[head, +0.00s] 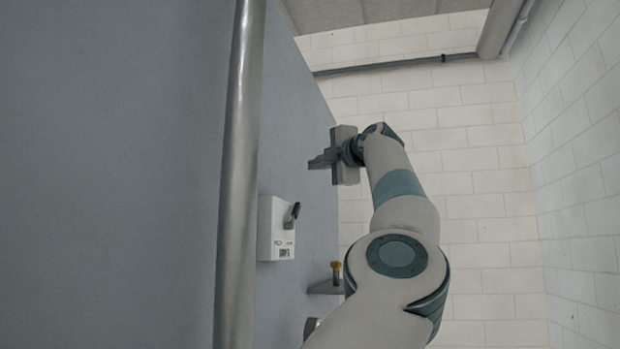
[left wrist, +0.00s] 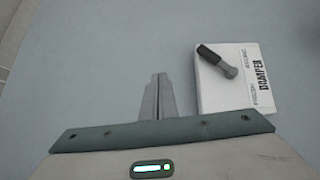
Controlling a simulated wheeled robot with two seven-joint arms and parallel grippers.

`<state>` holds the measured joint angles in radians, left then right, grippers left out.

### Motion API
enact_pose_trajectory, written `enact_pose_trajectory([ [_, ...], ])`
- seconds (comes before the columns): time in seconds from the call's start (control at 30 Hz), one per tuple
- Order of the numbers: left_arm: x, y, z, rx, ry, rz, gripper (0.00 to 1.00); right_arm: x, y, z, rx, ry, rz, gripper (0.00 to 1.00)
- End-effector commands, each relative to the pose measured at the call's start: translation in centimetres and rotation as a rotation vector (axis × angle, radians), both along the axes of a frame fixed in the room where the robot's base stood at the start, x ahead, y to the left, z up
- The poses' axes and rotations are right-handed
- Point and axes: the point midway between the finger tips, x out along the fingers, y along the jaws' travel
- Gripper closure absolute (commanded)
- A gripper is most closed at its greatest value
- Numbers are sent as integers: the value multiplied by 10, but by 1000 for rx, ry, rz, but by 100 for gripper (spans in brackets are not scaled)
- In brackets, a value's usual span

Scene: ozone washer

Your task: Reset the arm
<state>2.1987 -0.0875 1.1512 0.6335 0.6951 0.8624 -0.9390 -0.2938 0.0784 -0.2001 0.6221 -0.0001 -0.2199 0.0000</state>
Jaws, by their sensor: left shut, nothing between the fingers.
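My left arm reaches up from the bottom of the head view. Its gripper (head: 318,161) is near the blue-grey panel, above and beyond the white damper box (head: 272,230). I cannot tell from the head view whether the fingertips touch the panel. In the left wrist view the gripper's fingers (left wrist: 158,97) are together and empty. The white box (left wrist: 243,83), lettered "DAMPER", lies to their right, apart from them. A lever (head: 292,214) with a dark grip sits on the box; it also shows in the left wrist view (left wrist: 217,61). My right gripper is not in view.
A vertical metal pipe (head: 240,170) runs in front of the blue-grey panel (head: 120,170).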

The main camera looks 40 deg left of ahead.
Motion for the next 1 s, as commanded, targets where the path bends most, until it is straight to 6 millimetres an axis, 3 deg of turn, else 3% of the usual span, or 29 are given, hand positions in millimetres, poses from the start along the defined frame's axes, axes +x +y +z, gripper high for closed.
enact_pose_trajectory([
  [0.2,-1,-7,4,0,0,0,100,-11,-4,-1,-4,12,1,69],
  [0.77,0,-7,3,1,2,0,100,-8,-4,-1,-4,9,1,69],
  [1.0,25,-7,-23,50,46,16,100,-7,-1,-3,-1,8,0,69],
])
